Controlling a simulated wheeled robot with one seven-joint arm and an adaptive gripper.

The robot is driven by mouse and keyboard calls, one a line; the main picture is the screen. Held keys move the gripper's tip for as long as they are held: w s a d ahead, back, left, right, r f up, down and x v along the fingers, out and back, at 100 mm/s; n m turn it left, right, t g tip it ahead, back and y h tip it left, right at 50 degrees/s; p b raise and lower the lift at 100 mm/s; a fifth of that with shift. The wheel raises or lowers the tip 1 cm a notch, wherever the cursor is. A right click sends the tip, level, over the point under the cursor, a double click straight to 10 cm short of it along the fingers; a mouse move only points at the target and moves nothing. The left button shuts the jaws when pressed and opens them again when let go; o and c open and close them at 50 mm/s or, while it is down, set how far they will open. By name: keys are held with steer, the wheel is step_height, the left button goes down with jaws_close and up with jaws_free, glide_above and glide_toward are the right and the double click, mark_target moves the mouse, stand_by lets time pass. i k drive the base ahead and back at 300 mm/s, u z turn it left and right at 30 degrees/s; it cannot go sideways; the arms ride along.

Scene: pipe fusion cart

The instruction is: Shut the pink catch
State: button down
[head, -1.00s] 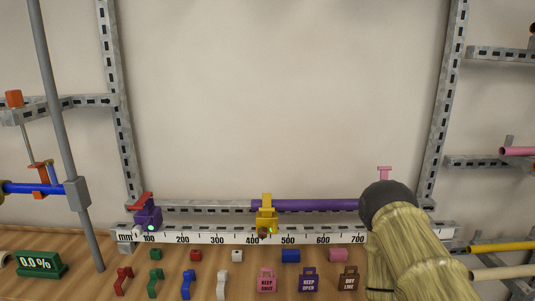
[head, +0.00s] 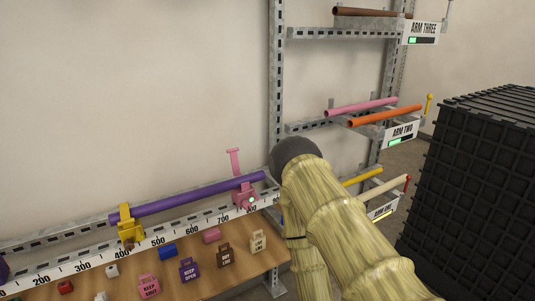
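The pink catch (head: 236,165) stands upright on its pink clamp block (head: 245,196) near the right end of the ruled rail, around the 800 mark. It looks raised and open. A purple pipe (head: 190,199) runs along the rail from the yellow clamp (head: 126,224) to the pink block. My arm, with straw-coloured sleeves and a dark rounded joint, rises just right of the pink block. My gripper does not show, so its state is hidden.
The white ruler (head: 178,234) runs along the bench's back. Tags and small coloured parts lie on the wooden bench (head: 215,275), including a pink tag (head: 149,285). At right are pipe arms, with an orange pipe (head: 385,115), and a black crate stack (head: 475,190).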

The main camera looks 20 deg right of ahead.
mark_target(233, 152)
steer(key=z, duration=0.35)
steer(key=k, duration=1.2)
steer(key=u, duration=0.85)
steer(key=i, duration=1.15)
steer(key=z, duration=0.25)
